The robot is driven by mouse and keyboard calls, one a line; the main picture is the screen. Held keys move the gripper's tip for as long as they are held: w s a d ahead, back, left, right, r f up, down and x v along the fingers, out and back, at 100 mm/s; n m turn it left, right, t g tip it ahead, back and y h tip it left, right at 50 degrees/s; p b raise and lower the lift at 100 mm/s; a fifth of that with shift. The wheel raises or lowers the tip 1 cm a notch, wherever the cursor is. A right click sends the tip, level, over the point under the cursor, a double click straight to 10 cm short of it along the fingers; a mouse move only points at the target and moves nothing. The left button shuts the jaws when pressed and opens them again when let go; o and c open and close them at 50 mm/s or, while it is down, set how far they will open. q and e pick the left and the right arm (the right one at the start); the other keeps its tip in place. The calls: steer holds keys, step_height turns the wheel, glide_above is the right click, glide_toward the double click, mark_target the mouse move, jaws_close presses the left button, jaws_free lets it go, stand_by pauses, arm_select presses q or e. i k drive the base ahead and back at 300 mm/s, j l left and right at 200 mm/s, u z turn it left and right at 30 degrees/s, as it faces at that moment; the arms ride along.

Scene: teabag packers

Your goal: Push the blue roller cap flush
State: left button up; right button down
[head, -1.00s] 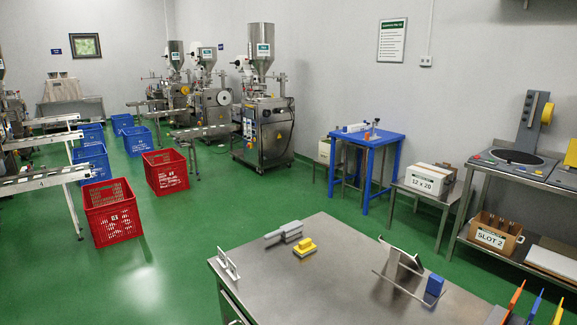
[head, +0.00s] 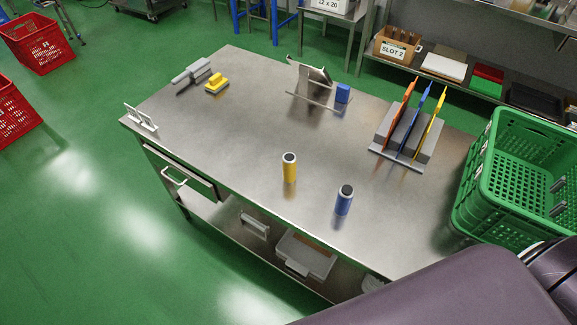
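In the head view a blue roller (head: 344,200) stands upright on the steel table (head: 235,130), near its front edge at right. Its top shows a dark cap (head: 346,190); I cannot tell how far the cap sits in. A yellow roller (head: 289,168) with a dark top stands upright to its left. A small blue block (head: 343,93) is farther back beside a metal stand (head: 313,85); I cannot tell what it is. Neither of my grippers shows in the view.
A rack (head: 400,140) with orange, blue and yellow upright pieces stands at the table's right. A green crate (head: 510,180) is at the right edge. A yellow block (head: 216,82) and a grey tool (head: 192,75) lie at the back left. The table's middle is clear.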

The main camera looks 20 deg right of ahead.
mark_target(346, 189)
steer(key=z, duration=1.1)
